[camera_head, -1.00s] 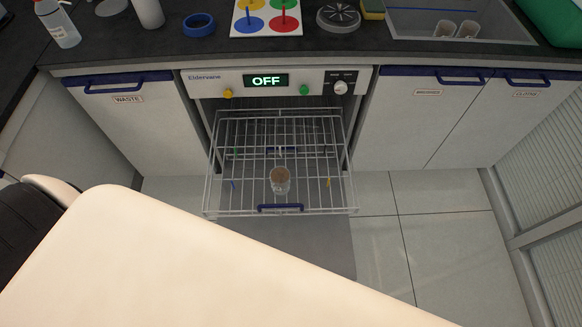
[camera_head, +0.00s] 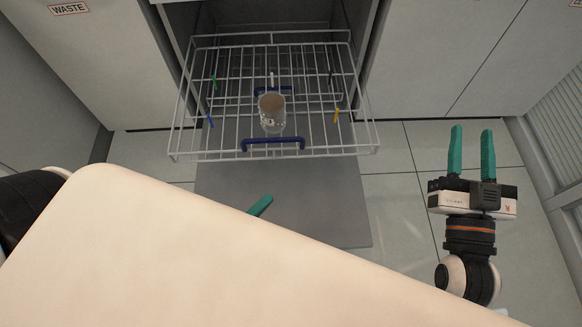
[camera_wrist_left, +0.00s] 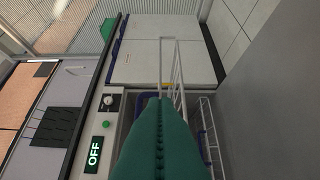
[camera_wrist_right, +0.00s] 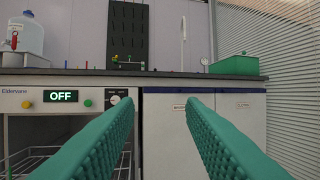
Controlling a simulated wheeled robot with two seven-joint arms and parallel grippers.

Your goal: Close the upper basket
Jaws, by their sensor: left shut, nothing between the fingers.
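The upper basket (camera_head: 340,152), a white wire rack, is pulled out of the machine, with a blue handle (camera_head: 273,143) on its front. A glass with brown contents (camera_head: 272,113) stands in it. My left gripper (camera_head: 260,205) shows as one teal tip in front of and below the handle, apart from it; the rest is hidden behind my pale body part. In the left wrist view its fingers (camera_wrist_left: 158,110) are shut and empty, with basket wires (camera_wrist_left: 178,75) beyond. My right gripper (camera_head: 472,152) is open and empty, right of the basket.
The machine's grey door (camera_head: 285,205) lies open below the basket. A second blue handle (camera_head: 273,90) shows through the wires. A waste cupboard (camera_head: 65,60) is at left and more cupboards (camera_head: 450,60) at right. The floor (camera_head: 395,185) right of the door is clear.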

